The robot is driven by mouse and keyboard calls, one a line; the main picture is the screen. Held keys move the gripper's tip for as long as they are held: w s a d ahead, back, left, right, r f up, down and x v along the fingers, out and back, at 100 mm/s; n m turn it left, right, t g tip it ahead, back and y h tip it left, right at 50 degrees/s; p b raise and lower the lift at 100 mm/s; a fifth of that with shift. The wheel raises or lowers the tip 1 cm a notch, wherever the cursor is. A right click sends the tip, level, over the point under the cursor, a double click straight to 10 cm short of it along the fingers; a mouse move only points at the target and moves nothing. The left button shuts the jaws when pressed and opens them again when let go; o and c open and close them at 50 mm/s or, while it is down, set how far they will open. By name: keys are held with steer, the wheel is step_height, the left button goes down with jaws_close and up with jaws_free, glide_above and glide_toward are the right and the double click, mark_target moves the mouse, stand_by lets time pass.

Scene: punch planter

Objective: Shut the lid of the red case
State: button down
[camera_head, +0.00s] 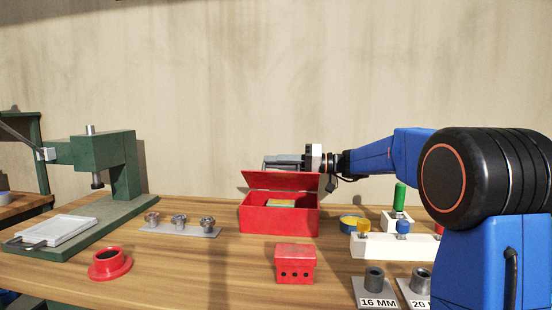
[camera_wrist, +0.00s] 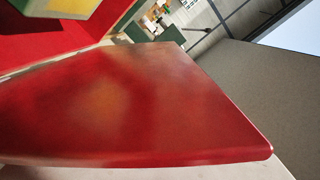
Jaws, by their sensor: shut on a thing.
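The red case (camera_head: 280,222) stands on the bench in the middle of the head view. Its lid (camera_head: 281,182) is raised and leans up at the back, so the case is open. A yellow and green item (camera_head: 281,203) lies inside. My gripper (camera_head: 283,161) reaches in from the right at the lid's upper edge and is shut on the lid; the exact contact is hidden. In the wrist view the lid (camera_wrist: 150,105) fills the middle, with the case's red interior (camera_wrist: 45,42) at upper left. The fingers do not show there.
A small red box (camera_head: 295,265) with holes stands in front of the case. A grey strip with metal parts (camera_head: 180,227) lies left, near the green press (camera_head: 122,165). A white block (camera_head: 395,247) with coloured pieces stands right, under my arm. A red ring (camera_head: 109,263) is front left.

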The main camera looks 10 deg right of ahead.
mark_target(273, 179)
steer(key=s+f+n, duration=0.2)
steer(key=s+a+f+n, duration=0.1)
steer(key=s+f+n, duration=0.1)
steer(key=n, duration=0.1)
steer(key=shift+s+a, duration=0.15)
steer(key=shift+a, duration=0.05)
steer(key=f+n, duration=0.1)
steer(key=s+f+n, duration=0.1)
steer(key=f+n, duration=0.1)
steer(key=shift+s+a, duration=0.15)
steer(key=shift+a, duration=0.05)
steer(key=shift+f, duration=0.1)
steer(key=c, duration=1.8)
jaws_free()
steer(key=shift+d, duration=0.1)
steer(key=v, duration=0.7)
steer(key=shift+d, duration=0.15)
